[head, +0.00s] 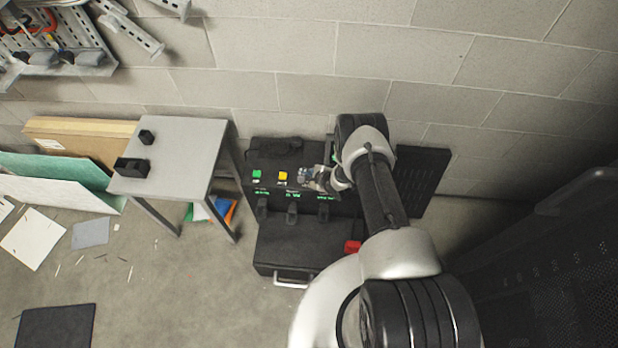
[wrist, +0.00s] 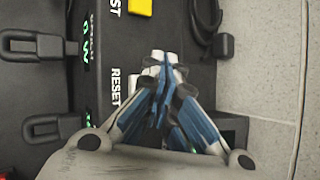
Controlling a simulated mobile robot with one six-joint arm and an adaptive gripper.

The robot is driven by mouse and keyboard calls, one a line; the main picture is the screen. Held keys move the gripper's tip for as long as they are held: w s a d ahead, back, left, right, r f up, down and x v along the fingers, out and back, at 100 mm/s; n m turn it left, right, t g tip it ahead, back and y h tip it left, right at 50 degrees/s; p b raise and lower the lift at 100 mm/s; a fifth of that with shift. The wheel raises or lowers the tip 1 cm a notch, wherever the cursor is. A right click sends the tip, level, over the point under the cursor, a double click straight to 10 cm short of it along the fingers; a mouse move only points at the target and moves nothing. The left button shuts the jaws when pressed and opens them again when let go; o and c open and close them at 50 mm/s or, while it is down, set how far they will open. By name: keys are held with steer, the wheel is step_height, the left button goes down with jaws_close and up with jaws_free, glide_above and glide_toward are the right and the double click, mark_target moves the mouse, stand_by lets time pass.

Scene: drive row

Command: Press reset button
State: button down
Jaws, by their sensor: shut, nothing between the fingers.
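In the wrist view, a black panel carries a white RESET label (wrist: 117,88). In the head view, my gripper (head: 308,174) is over the black unit (head: 262,153), to the right of a green button (head: 257,174) and a yellow button (head: 282,176). The yellow button also shows in the wrist view (wrist: 140,7).
Black latches (head: 292,214) line the unit's front, above a black case (head: 290,245) with a light handle. A red object (head: 352,246) is beside my arm. A grey table (head: 185,145) stands to the left, and a block wall (head: 300,60) is behind. Papers litter the left floor.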

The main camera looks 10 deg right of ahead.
steer(key=shift+f+b, duration=0.4)
steer(key=shift+f, duration=0.35)
stand_by(0.6)
stand_by(0.3)
steer(key=shift+r+p, duration=0.45)
steer(key=shift+r, duration=0.4)
steer(key=shift+r, duration=0.1)
steer(key=shift+r+p, duration=1.6)
steer(key=shift+r, duration=0.85)
